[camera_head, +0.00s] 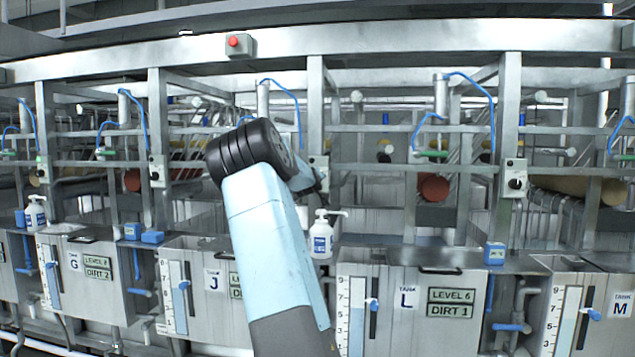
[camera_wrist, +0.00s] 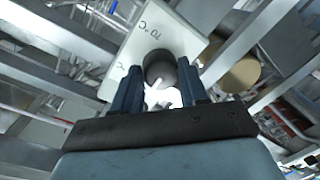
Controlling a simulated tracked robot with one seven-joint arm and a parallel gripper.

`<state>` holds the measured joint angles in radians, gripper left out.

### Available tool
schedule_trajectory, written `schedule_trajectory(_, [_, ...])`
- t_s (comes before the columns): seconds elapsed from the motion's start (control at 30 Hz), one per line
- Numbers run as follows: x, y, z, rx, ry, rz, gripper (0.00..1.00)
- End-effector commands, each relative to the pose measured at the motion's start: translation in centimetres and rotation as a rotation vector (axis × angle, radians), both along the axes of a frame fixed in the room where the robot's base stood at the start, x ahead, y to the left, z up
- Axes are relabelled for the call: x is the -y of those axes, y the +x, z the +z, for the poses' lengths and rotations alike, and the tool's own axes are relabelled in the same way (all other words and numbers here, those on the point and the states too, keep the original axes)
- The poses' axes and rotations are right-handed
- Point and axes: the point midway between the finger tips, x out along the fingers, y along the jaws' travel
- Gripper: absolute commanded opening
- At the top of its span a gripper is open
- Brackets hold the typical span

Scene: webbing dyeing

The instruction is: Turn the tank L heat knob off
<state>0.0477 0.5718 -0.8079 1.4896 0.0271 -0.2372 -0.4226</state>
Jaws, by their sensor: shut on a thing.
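The tank L front (camera_head: 405,300) stands right of centre in the head view, with its label, a level gauge and a "LEVEL 6 DIRT 1" plate. A pale control box (camera_head: 319,161) sits on the post at its upper left, partly hidden behind my arm. In the wrist view the box (camera_wrist: 133,45) has a "70°C" mark and a dark round knob (camera_wrist: 160,66). My gripper (camera_wrist: 160,78) has its two fingers on either side of this knob, shut on it. The gripper (camera_head: 318,180) is mostly hidden by my wrist in the head view. The knob's exact setting is unclear.
Another knob box (camera_head: 515,178) is on the post to the right, and one (camera_head: 157,171) to the left. A white pump bottle (camera_head: 321,238) stands just below my gripper. A blue block (camera_head: 494,254) sits on the ledge. Steel posts and rails surround the arm.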

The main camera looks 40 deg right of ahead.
Motion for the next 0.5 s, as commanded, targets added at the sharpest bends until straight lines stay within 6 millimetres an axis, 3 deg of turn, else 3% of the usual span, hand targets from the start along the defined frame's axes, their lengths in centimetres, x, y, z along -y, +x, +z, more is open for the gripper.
schedule_trajectory(0.13, [-0.47, 0.42, -0.38, -0.005, 0.003, 0.007, 0.13])
schedule_trajectory(0.17, [-0.47, 0.42, -0.39, -0.004, 0.004, 0.007, 0.45])
schedule_trajectory(0.4, [-0.31, 0.28, -0.21, -0.001, 0.002, 0.005, 0.68])
schedule_trajectory(0.5, [-0.22, 0.21, -0.15, -0.001, 0.002, 0.003, 0.68])
